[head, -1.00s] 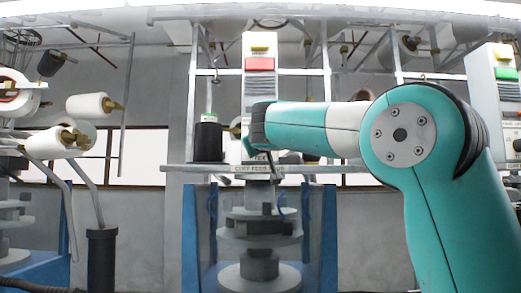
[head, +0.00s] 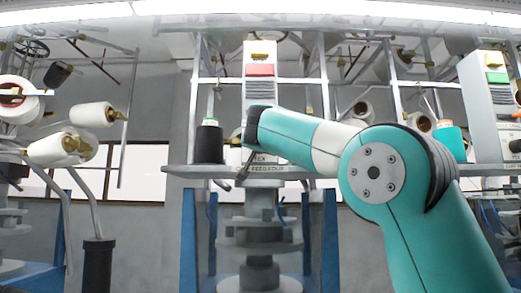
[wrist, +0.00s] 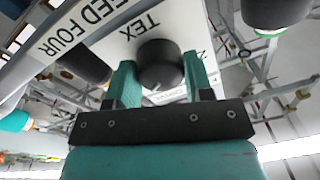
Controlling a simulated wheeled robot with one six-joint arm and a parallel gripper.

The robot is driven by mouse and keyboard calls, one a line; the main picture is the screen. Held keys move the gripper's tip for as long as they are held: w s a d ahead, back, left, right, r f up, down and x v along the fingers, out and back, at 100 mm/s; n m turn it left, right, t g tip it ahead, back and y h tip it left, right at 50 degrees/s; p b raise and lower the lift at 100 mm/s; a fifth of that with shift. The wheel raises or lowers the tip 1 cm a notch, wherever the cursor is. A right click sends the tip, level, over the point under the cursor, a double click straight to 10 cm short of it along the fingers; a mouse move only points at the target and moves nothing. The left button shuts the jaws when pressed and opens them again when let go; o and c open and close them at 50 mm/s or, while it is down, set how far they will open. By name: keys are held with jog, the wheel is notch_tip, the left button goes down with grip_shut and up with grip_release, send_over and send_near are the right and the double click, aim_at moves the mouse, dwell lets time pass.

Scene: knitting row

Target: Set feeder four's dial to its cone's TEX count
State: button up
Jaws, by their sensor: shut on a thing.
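Feeder four's plate (head: 262,168) stands upright in the middle of the head view, partly hidden by my arm. The wrist view shows it at a slant and upside down, with the printed words "FEED FOUR" (wrist: 75,27) and "TEX" (wrist: 139,27). The dial (wrist: 160,62) is a dark round knob beside "TEX", with a small pale mark near its lower edge. My gripper (wrist: 160,76) has its teal fingers either side of the dial, shut on it. A black cone (head: 209,144) stands left of the plate. I cannot read any count on it or the dial's scale.
White cones (head: 62,148) on arms stand at the left. A teal cone (head: 451,143) stands behind my arm at the right. A machine panel with a green button (head: 497,77) stands at the far right. A blue frame (head: 190,240) is below the feeder.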

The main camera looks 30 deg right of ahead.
jog(key=shift+m, duration=0.4)
jog(key=o, duration=0.9)
jog(key=b+v, duration=0.5)
jog(key=v, duration=1.2)
jog(key=shift+s+r+b, duration=0.1)
jog(key=shift+s+b, duration=0.1)
jog(key=shift+b, duration=0.15)
